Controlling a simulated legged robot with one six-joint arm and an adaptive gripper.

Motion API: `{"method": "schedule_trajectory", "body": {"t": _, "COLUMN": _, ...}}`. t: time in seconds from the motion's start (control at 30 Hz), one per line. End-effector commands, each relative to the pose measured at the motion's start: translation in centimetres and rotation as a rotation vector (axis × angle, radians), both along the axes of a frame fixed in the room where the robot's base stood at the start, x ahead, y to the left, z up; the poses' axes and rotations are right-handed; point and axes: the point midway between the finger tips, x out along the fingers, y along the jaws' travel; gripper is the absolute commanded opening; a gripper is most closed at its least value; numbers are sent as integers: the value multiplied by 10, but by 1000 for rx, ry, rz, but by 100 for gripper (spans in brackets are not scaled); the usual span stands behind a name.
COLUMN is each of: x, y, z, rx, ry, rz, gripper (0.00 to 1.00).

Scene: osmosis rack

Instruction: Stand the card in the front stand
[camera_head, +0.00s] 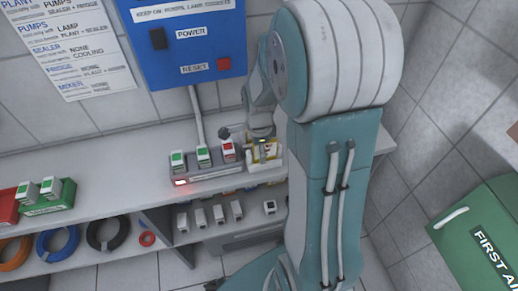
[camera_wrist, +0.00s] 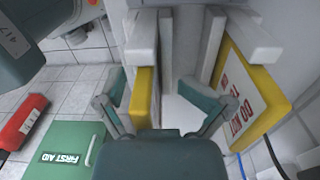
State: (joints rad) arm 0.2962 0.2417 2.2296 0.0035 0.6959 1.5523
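In the wrist view my gripper (camera_wrist: 180,95) has its two fingers spread wide apart. A white card with a yellow border and red "DO NOT" lettering (camera_wrist: 245,95) stands at the right finger. A second yellow-edged panel (camera_wrist: 145,97) shows edge-on beside the left finger; I cannot tell if it is a separate card. In the head view my gripper (camera_head: 262,138) is low over the right part of the shelf, at a small yellow and white piece (camera_head: 265,152). My arm hides part of this area. I cannot make out which piece is the front stand.
A grey rack with switch-like blocks (camera_head: 205,175) and a red light is just left of my gripper. A blue power box (camera_head: 190,40) hangs above. A green holder (camera_head: 48,198) is at the left. A green first aid box (camera_head: 480,240) is at the right.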

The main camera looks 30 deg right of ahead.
Motion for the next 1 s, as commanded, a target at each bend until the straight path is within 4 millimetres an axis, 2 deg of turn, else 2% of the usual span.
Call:
{"method": "schedule_trajectory", "body": {"t": 0.23, "x": 0, "y": 0, "z": 1, "rx": 0, "ry": -1, "rz": 0, "gripper": 88}}
{"method": "schedule_trajectory", "body": {"t": 0.37, "x": 1, "y": 0, "z": 12, "rx": -1, "ry": -4, "rz": 0, "gripper": 88}}
{"method": "schedule_trajectory", "body": {"t": 0.8, "x": 3, "y": -1, "z": 99, "rx": -2, "ry": -5, "rz": 0, "gripper": 88}}
{"method": "schedule_trajectory", "body": {"t": 1.0, "x": 3, "y": -1, "z": 120, "rx": -1, "ry": -2, "rz": 1, "gripper": 88}}
